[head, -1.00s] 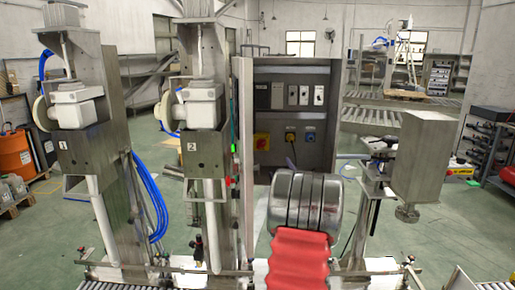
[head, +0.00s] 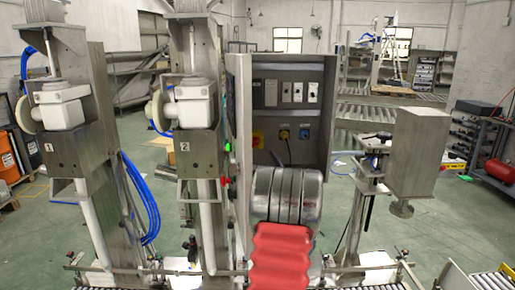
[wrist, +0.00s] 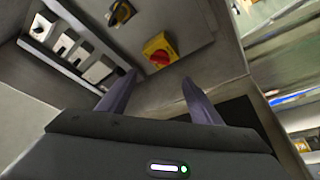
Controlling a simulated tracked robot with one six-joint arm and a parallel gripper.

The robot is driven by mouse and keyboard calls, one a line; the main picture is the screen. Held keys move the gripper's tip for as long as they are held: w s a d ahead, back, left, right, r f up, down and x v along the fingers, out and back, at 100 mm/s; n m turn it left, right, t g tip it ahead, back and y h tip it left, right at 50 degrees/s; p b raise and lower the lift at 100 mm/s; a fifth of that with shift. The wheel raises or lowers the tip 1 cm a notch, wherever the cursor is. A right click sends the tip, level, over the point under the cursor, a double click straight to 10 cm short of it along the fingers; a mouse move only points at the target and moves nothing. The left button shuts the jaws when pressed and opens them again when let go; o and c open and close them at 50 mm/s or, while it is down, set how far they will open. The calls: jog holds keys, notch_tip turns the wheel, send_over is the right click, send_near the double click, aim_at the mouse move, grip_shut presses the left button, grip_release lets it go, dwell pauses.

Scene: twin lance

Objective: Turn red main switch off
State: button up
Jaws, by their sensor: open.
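The red main switch (wrist: 160,57) is a red rotary knob on a yellow plate (wrist: 159,45), mounted on the grey cabinet panel. In the wrist view my gripper (wrist: 158,78) is open and empty, with a finger on each side below the knob. The fingertips look short of the knob; the exact distance is unclear. In the head view my gripper is hidden behind my red and metal arm.
A black rotary switch on a yellow base (wrist: 121,13) sits beside the red one. The open cabinet (head: 333,100) has side walls close around the panel. Filling column 2 (head: 190,145) stands left; a metal box on a stand (head: 418,150) stands right.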

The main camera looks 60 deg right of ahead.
aim_at(255, 144)
jog(key=shift+x, duration=5.9)
jog(key=shift+f, duration=0.1)
jog(key=c, duration=1.1)
